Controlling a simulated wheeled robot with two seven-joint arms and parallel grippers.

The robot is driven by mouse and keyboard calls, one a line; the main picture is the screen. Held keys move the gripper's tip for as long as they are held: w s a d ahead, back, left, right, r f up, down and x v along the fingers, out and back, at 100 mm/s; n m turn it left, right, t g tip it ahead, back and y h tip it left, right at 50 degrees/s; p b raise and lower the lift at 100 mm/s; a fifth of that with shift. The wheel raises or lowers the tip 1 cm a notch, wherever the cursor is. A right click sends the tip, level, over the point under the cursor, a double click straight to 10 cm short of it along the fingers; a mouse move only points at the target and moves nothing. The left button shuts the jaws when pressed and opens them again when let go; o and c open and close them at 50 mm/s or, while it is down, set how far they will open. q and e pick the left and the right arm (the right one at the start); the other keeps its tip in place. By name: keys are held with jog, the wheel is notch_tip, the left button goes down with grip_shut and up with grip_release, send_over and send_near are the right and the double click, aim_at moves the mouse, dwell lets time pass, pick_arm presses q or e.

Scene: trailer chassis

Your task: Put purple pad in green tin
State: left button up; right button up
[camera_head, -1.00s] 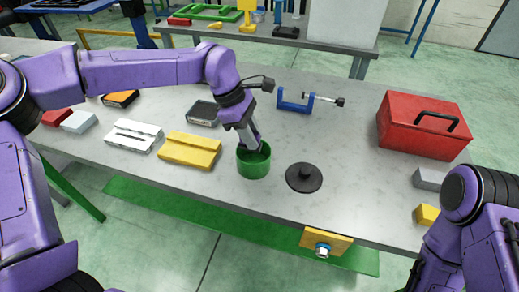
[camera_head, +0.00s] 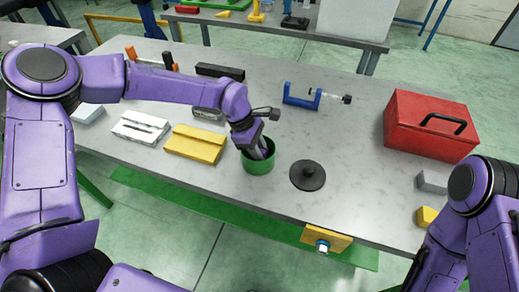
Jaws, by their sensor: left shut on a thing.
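The green tin (camera_head: 258,168) stands upright and open on the grey workbench, near its front edge. My left gripper (camera_head: 262,152) points down into the tin's mouth, with its fingertips inside the rim. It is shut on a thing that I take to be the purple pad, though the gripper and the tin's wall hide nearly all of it. I cannot tell whether it touches the tin's bottom. My right arm shows at the lower right, but its gripper is out of view.
A black round lid with a knob (camera_head: 308,175) lies right of the tin. A yellow block (camera_head: 196,144) and a white block (camera_head: 140,127) lie left. A blue clamp (camera_head: 302,97) stands behind. A red toolbox (camera_head: 430,126) is at the right. Bare bench lies between clamp and lid.

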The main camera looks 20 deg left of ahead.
pick_arm(q)
jog(key=shift+f, duration=0.15)
jog(key=o, duration=0.7)
jog(key=shift+c, duration=0.2)
jog(key=shift+r, duration=0.3)
jog(key=b+v, duration=0.1)
jog(key=v, duration=1)
jog(key=shift+a+r+b, duration=0.25)
jog(key=shift+r+b, duration=0.1)
jog(key=shift+b, duration=0.05)
